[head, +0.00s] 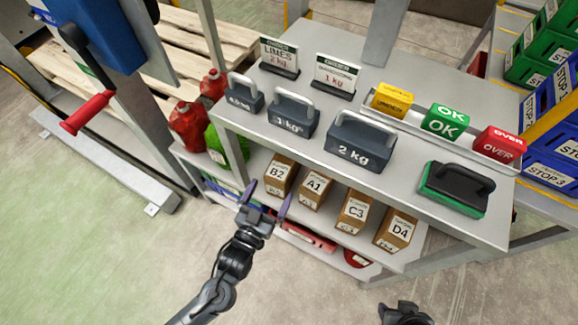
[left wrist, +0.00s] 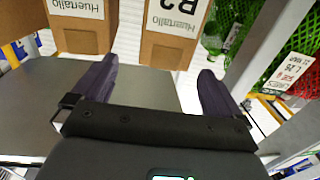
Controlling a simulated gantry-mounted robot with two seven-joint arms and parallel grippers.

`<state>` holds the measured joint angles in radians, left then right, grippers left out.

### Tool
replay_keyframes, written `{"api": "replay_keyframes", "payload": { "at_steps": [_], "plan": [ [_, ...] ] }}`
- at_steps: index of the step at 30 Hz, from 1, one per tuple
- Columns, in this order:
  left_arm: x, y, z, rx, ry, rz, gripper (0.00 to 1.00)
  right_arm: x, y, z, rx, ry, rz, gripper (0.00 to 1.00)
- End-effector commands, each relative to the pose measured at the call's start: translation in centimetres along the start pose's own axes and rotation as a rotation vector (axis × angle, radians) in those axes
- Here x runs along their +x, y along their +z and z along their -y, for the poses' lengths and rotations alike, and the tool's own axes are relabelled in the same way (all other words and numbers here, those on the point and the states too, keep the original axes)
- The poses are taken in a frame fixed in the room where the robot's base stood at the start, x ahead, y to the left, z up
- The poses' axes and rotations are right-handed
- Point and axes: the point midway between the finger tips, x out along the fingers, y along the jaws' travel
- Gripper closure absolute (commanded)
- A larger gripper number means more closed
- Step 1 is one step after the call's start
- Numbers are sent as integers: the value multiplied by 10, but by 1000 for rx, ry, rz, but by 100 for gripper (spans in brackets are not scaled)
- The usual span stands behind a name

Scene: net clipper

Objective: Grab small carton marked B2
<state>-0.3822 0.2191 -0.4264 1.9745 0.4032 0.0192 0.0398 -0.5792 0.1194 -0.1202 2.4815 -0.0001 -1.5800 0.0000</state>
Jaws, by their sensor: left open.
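The small brown carton marked B2 (head: 279,175) stands on the middle shelf, leftmost in a row of cartons. My left gripper (head: 266,194) is open and empty, in front of the shelf just below and left of B2. In the left wrist view, B2 (left wrist: 172,35) shows upside down at the top, beyond and between the open fingers (left wrist: 155,85), apart from them. Carton A1 (head: 315,188) stands to the right of B2. My right gripper (head: 404,313) is only partly in view at the bottom edge, and its fingers cannot be made out.
Cartons C3 (head: 353,213) and D4 (head: 395,231) stand farther right on the shelf. The grey top shelf (head: 300,137) overhangs the cartons and carries weights, signs and a brush. Red net bags (head: 188,127) and a green one (head: 230,147) sit left of B2.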

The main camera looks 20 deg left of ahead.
Motion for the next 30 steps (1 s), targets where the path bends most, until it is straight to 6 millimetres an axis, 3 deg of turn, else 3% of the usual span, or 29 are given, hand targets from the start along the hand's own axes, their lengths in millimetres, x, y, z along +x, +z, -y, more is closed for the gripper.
{"api": "replay_keyframes", "payload": {
  "at_steps": [6,14,24,30],
  "plan": [
    [30,2,1,0,-1,-3,0,16,6,1,0,0,4,57],
    [44,2,1,0,0,-1,0,22,8,1,0,0,3,57],
    [82,3,6,0,-1,-2,0,49,16,2,0,0,4,57],
    [91,0,6,-1,0,0,0,51,17,2,0,0,3,57]
  ]
}}
